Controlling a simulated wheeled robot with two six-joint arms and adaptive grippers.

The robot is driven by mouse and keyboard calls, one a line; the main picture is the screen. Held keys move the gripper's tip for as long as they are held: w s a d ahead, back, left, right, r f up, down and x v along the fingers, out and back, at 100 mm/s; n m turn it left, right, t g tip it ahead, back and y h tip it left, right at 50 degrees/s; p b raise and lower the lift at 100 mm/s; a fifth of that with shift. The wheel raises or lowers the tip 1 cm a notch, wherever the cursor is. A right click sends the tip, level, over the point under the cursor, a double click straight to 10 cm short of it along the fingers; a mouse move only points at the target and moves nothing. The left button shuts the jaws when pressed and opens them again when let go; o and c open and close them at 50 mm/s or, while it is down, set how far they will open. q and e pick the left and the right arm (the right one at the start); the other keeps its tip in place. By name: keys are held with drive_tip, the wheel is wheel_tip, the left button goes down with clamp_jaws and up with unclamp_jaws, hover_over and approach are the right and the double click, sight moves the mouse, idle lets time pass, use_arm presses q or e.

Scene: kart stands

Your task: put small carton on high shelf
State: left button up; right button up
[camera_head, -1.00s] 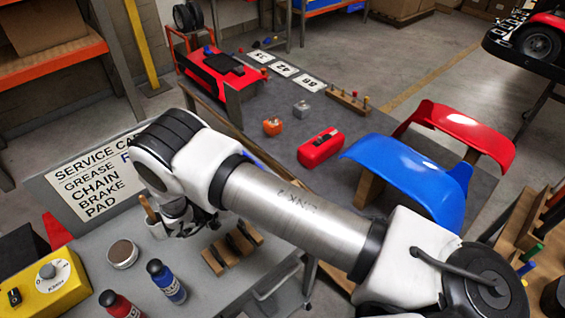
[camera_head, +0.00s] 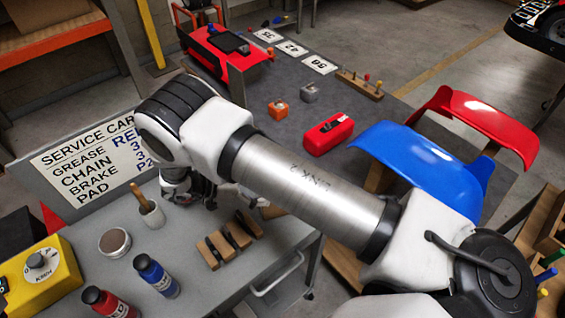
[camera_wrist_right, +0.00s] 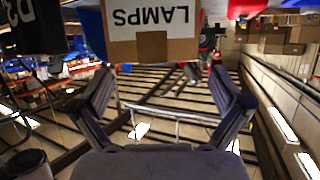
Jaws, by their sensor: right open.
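A brown carton (camera_wrist_right: 152,48) with an upside-down LAMPS label on a white band shows at the top of the right wrist view. It lies beyond the fingers of my right gripper (camera_wrist_right: 163,78), which are spread wide with nothing between them. In the head view my right arm crosses from the lower right; part of its wrist (camera_head: 188,187) shows above the grey cart, and the fingers cannot be made out there. I cannot find the LAMPS carton in the head view. An orange-edged shelf (camera_head: 65,40) stands at the upper left; I cannot tell whether it is the high shelf. My left gripper is not in view.
The grey cart holds a yellow box (camera_head: 40,277), red (camera_head: 108,303) and blue (camera_head: 156,275) bottles, a round tin (camera_head: 114,242) and wooden blocks (camera_head: 228,243).

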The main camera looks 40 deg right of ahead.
drive_tip(key=shift+s+a+f+b, duration=0.1)
drive_tip(key=shift+s+f+b, duration=0.1)
drive_tip(key=shift+s+b, duration=0.2)
drive_tip(key=shift+s+d+r, duration=0.1)
drive_tip(key=shift+d+r, duration=0.05)
drive_tip(key=shift+d, duration=0.05)
drive_tip(key=p+x, duration=0.1)
drive_tip(key=x, duration=0.1)
drive_tip(key=p+x, duration=0.1)
drive_tip(key=x, duration=0.1)
drive_tip(key=p+x, duration=0.1)
drive_tip(key=shift+w+d+f, duration=0.2)
drive_tip(key=shift+d+f, duration=0.15)
drive_tip(key=shift+d, duration=0.05)
drive_tip(key=shift+s+a, duration=0.2)
drive_tip(key=shift+w, duration=0.15)
drive_tip(key=c, duration=1)
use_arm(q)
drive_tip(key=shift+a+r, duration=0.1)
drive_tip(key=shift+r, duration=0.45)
use_arm(e)
drive_tip(key=c, duration=0.7)
